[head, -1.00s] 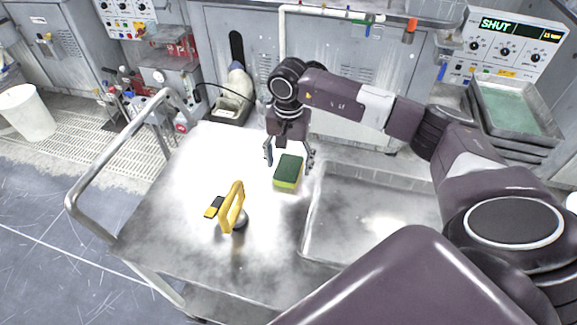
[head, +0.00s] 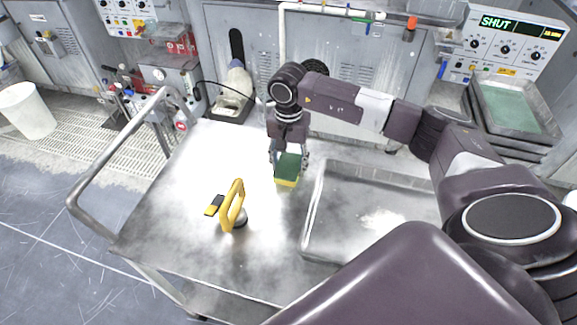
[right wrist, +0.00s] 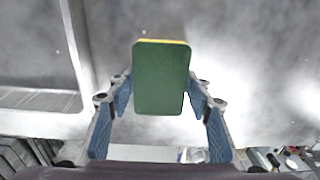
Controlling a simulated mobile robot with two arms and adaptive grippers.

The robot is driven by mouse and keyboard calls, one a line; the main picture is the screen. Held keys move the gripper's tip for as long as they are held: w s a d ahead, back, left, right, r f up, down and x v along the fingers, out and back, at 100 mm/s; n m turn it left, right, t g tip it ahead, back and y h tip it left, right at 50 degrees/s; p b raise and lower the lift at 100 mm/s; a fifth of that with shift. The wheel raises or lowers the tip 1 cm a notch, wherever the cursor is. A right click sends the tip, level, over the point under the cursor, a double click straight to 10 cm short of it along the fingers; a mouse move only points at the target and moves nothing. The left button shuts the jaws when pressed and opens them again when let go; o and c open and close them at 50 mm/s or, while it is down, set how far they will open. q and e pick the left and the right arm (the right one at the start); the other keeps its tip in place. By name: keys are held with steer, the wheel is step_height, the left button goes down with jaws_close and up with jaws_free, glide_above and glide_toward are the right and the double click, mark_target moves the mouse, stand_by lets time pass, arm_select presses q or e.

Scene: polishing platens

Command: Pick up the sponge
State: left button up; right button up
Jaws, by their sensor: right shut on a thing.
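The sponge (head: 287,170) has a dark green top and a yellow underside. It is on or just above the cart top, left of the shallow tray; the head view does not settle which. My right gripper (head: 288,158) comes down over its far end with a finger on either side. In the right wrist view the sponge (right wrist: 161,78) lies between the blue-padded fingers of my right gripper (right wrist: 160,100), which is shut on its near part. My left gripper is not in view.
A yellow-handled tool (head: 232,206) stands on the metal cart top (head: 170,235), with a small black and yellow item (head: 214,205) beside it. An empty shallow tray (head: 350,235) is to the right. A rail (head: 95,175) edges the cart's left side.

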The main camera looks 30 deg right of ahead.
mark_target(289, 165)
steer(key=shift+r, duration=0.15)
step_height(289, 165, up, 20)
steer(key=b, duration=0.2)
